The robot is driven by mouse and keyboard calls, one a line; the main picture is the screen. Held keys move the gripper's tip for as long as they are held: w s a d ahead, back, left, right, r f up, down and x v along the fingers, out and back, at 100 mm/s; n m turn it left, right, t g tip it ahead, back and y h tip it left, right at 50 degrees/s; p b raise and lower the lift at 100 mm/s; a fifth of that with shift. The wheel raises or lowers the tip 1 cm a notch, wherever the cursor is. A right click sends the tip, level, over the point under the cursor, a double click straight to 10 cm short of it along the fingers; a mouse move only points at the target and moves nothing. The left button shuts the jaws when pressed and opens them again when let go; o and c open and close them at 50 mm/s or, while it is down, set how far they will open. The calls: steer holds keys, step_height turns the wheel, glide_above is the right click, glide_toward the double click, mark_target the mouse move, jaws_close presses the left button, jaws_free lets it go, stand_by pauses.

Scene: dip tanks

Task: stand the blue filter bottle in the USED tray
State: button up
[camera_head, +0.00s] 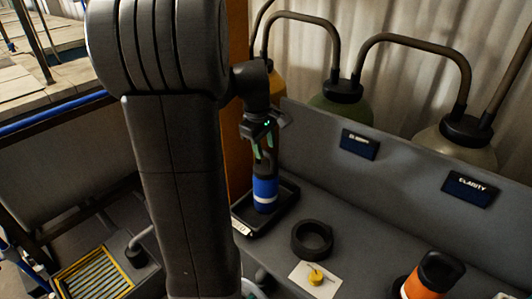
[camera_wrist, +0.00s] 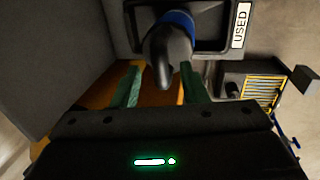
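The blue filter bottle (camera_head: 265,191) has a blue body with a white band and a black top. It stands upright in the black USED tray (camera_head: 284,208). In the wrist view, its black top (camera_wrist: 168,50) points toward me, with a little blue behind it. The tray (camera_wrist: 215,45) carries a white USED label (camera_wrist: 240,25) there. My gripper (camera_head: 264,152) is just above the bottle's top. In the wrist view, my gripper's green fingers (camera_wrist: 160,80) are spread apart on both sides of the black top, with gaps showing. The gripper is open and empty.
A black ring (camera_head: 312,240) and a white card with a yellow item (camera_head: 316,277) lie on the grey bench right of the tray. An orange-and-black bottle (camera_head: 435,276) is at the lower right. Large tanks with bent pipes (camera_head: 342,88) stand behind the bench's back panel.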

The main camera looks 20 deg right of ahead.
steer(key=w+v, duration=0.1)
steer(key=v, duration=0.7)
steer(key=shift+s+r, duration=0.25)
steer(key=shift+s, duration=0.3)
